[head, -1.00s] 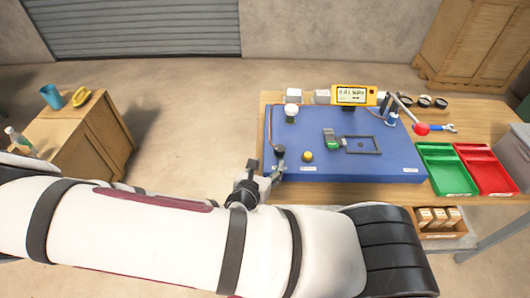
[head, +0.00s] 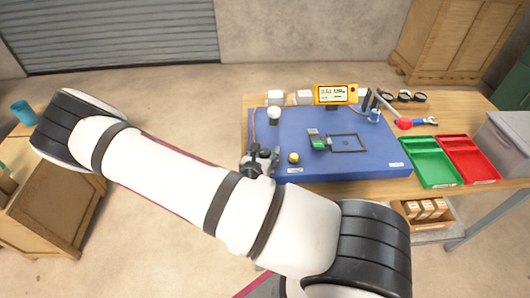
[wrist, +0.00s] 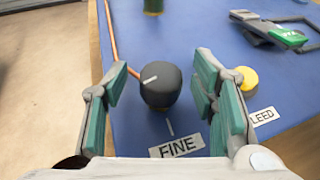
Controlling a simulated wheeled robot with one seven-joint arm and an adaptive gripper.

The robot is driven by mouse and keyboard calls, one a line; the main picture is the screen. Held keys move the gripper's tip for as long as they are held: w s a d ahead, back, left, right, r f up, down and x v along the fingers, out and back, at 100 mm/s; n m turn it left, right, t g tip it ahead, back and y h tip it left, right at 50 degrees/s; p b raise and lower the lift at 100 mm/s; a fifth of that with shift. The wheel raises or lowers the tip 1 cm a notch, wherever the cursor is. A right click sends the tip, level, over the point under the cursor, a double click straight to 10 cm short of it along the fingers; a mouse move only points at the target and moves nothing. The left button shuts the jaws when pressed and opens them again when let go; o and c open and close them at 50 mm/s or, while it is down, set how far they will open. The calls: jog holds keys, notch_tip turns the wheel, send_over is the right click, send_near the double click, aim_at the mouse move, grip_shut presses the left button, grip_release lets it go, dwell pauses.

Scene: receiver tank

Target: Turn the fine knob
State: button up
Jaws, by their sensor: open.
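The fine knob (wrist: 160,86) is a black, rounded knob with a white pointer line on top, which points up and to the right in the wrist view. A white label reading FINE (wrist: 176,146) lies on the blue panel in front of it. My gripper (wrist: 163,88) is open, with one green-padded finger on each side of the knob in the picture. A gap shows between the knob and each finger. In the head view my gripper (head: 264,158) is at the panel's left edge; I cannot clearly make out the knob there.
The blue panel (head: 345,172) bears a yellow button (head: 293,158), a green-and-grey part (head: 317,140), a black frame (head: 348,143) and a white-topped knob (head: 274,114). A yellow meter (head: 336,94) stands behind. Green (head: 432,176) and red (head: 468,159) trays are at right.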

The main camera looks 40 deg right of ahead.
jog(key=shift+w+d, duration=0.15)
jog(key=shift+d, duration=0.05)
jog(key=c, duration=1.2)
jog(key=shift+o, duration=0.2)
jog(key=shift+f, duration=0.1)
jog(key=shift+w+f+b, duration=0.1)
jog(key=shift+w+b, duration=0.05)
jog(key=shift+b, duration=0.65)
